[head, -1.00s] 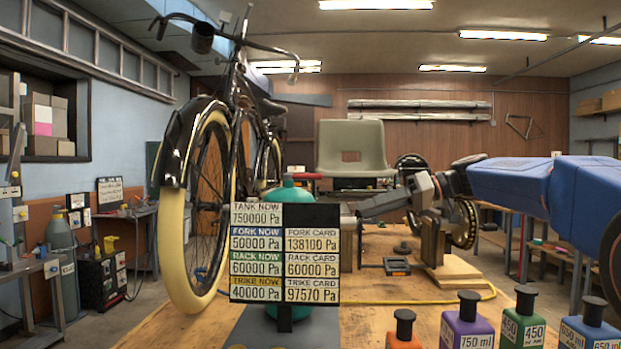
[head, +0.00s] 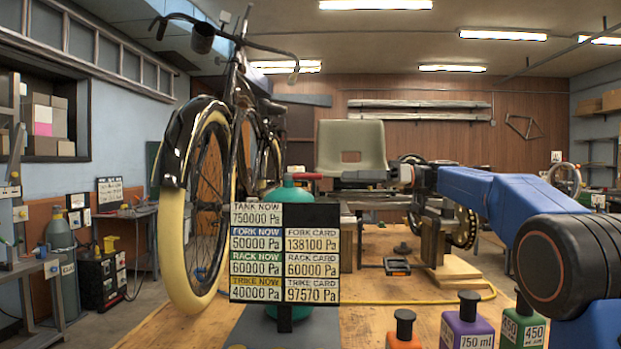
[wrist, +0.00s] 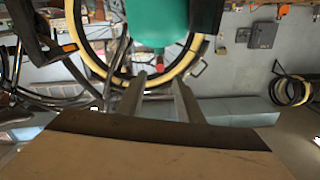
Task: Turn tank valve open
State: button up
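The green tank (head: 287,184) stands on the bench, mostly hidden behind the pressure sign (head: 285,253), which reads TANK NOW 750000 Pa. A small red part (head: 309,176), perhaps the valve handle, shows by the tank's top. My gripper (head: 350,178) is level with the tank top and to its right. In the wrist view the tank (wrist: 158,20) is ahead, with a small red spot at its end. My gripper's two fingers (wrist: 159,80) are apart, with nothing seen between them. No contact with the tank is visible.
A black bicycle (head: 205,160) with cream tyres stands close on the left. Orange, purple and green bottles (head: 467,325) line the bench's front right. A pedal (head: 397,266) and wooden blocks (head: 452,272) lie behind them. A beige seat (head: 352,147) is behind my gripper.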

send_near(294, 176)
jog(key=a, duration=0.3)
jog(key=w+a, duration=0.1)
jog(key=a, duration=0.1)
jog(key=shift+a, duration=0.25)
grip_shut()
